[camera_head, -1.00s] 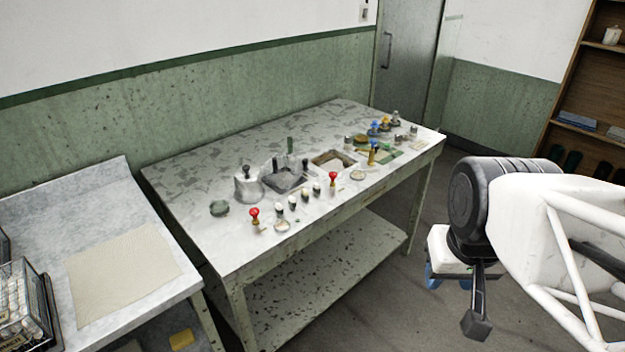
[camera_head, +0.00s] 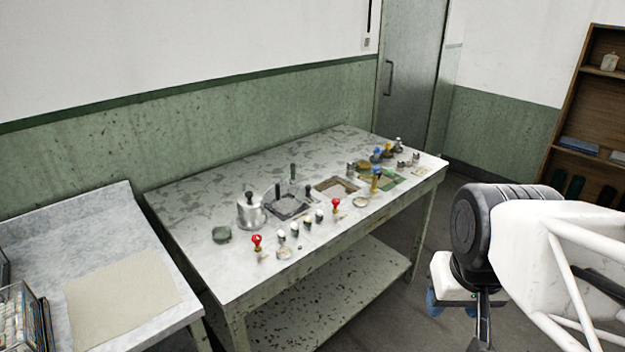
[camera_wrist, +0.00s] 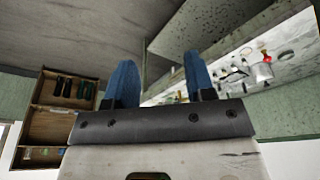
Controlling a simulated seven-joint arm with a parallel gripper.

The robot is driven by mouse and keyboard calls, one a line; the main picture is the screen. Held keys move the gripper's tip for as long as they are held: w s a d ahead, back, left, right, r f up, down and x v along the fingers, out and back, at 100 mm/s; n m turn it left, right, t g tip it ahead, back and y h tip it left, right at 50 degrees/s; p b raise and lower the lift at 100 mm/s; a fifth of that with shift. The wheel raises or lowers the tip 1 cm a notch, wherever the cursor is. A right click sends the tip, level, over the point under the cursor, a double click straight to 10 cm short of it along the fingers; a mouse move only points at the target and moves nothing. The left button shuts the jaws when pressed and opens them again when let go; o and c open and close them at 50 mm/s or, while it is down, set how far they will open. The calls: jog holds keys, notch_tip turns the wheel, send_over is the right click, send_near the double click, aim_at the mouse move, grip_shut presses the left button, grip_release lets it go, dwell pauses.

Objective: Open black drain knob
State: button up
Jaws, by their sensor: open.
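Black knobs show among the small fittings on the long table in the head view. One black knob (camera_head: 249,195) tops a silver round pot (camera_head: 251,213). Another black knob (camera_head: 308,189) stands by a square basin (camera_head: 289,206). I cannot tell which is the drain knob. My gripper (camera_wrist: 161,78) is open and empty, with two blue fingers apart in the wrist view. In the head view it hangs low at the right, partly hidden by my arm, clear of the table. The wrist view shows the table's fittings tilted, at upper right.
The long speckled table (camera_head: 190,215) also carries red-topped knobs (camera_head: 257,241), white-topped pieces, a second square basin (camera_head: 336,188) and blue and yellow fittings. A side table (camera_head: 75,225) with a beige mat (camera_head: 122,290) stands left. A wooden shelf (camera_head: 590,110) stands right. Floor lies clear between.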

jog(key=w+a+r+n+y, duration=0.1)
jog(key=w+a+r+n, duration=0.1)
jog(key=w, duration=0.8)
jog(key=w+a+r+n, duration=0.2)
jog(key=w+r, duration=0.1)
jog(key=w, duration=0.6)
jog(key=n+y, duration=0.3)
jog(key=n, duration=0.7)
send_over(308, 186)
jog(key=d, duration=0.3)
notch_tip(308, 186, down, 24)
jog(key=shift+s+a+r+g, duration=0.15)
jog(key=shift+s+a+g, duration=0.05)
jog(key=shift+s+g, duration=0.2)
jog(key=shift+x, duration=3.9)
grip_shut()
